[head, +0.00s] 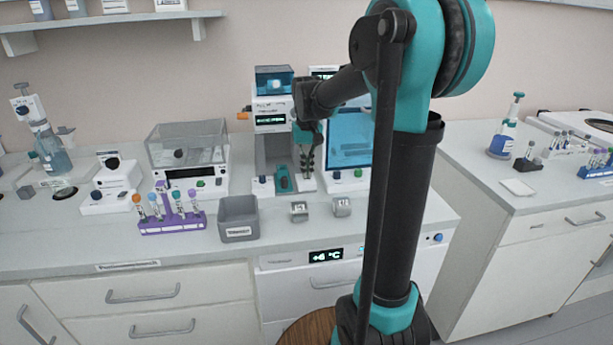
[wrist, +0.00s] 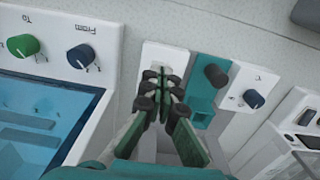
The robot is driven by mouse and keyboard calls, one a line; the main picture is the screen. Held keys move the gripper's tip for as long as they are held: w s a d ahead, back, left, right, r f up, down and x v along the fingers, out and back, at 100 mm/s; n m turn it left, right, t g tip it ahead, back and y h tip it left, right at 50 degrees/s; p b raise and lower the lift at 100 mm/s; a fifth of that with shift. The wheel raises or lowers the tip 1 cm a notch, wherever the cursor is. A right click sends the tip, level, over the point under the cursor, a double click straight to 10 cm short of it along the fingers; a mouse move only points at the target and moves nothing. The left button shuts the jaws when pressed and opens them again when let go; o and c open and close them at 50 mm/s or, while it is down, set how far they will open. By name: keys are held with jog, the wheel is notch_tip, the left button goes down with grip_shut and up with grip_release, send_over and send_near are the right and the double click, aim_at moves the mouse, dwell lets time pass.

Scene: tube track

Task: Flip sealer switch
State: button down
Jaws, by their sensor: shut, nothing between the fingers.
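The white machine (head: 272,118) with a teal lid and a green display stands at the back of the counter and looks like the sealer. At its foot are a teal block with a dark knob, which also shows in the wrist view (wrist: 208,92), and a small white plate (wrist: 177,58). My gripper (head: 307,174) points down over this plate, left of the teal block in the wrist view (wrist: 161,84). It is shut and empty. The fingertips cover the middle of the plate, so the switch and any contact with it cannot be made out.
A panel with a blue knob (wrist: 253,98) lies beside the teal block. A blue-screened device (head: 350,140) with green and blue knobs stands on the other side. A grey bin (head: 238,218), a purple tube rack (head: 180,222) and two small metal blocks (head: 299,211) stand on the counter.

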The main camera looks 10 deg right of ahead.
jog(key=shift+f, duration=0.15)
jog(key=shift+r, duration=3.5)
jog(key=shift+s, duration=0.1)
